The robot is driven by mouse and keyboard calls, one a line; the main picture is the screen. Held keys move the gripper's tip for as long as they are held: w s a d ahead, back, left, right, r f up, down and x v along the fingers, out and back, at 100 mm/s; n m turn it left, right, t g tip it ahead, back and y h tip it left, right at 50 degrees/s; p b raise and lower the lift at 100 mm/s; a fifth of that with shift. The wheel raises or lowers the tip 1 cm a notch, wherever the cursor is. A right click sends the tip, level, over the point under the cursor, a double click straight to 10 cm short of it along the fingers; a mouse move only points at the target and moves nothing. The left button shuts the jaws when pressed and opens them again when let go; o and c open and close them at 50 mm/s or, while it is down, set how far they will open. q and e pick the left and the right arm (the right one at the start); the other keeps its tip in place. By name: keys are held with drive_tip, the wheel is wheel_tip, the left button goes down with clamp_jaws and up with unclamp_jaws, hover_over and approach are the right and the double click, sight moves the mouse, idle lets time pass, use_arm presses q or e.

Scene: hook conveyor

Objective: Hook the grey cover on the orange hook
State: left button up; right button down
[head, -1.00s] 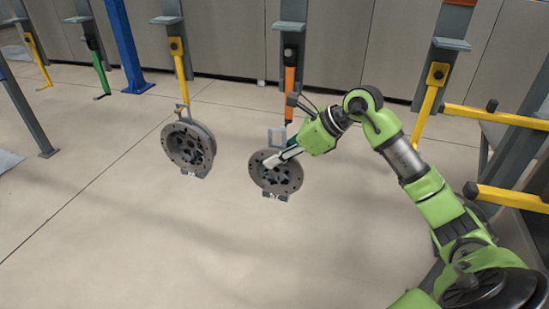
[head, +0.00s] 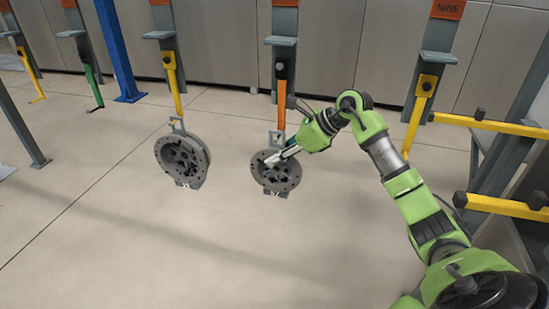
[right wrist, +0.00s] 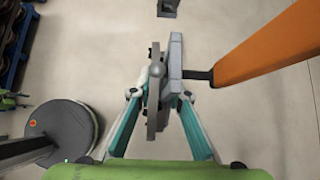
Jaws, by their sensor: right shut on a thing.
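The grey cover (head: 276,178) is a round ribbed disc with a square loop (head: 276,139) on top. My right gripper (head: 271,160) is shut on it at its face, and the cover hangs upright above the floor. In the right wrist view my right gripper (right wrist: 160,108) has its teal fingers on either side of the cover's edge-on upper part (right wrist: 173,85). The orange hook (head: 282,105) hangs right above the loop. In the right wrist view the orange hook (right wrist: 265,45) comes from the right, its dark tip against the cover's bracket; I cannot tell whether it passes through. My left gripper is out of view.
A similar cover (head: 183,160) hangs on a yellow hook (head: 173,85) to the left. Yellow bars (head: 490,125) and a yellow hook (head: 420,100) stand at the right, near my arm. The floor below is clear.

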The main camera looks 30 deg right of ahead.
drive_tip(key=shift+w+d+r, duration=0.1)
drive_tip(key=shift+w+d, duration=0.1)
drive_tip(key=shift+d, duration=0.05)
drive_tip(key=shift+w+d+f+b, duration=0.5)
drive_tip(key=shift+d+f+b, duration=0.05)
drive_tip(key=shift+f+b, duration=0.2)
drive_tip(key=c, duration=1.8)
unclamp_jaws()
drive_tip(key=shift+c, duration=0.2)
drive_tip(key=shift+s, duration=0.1)
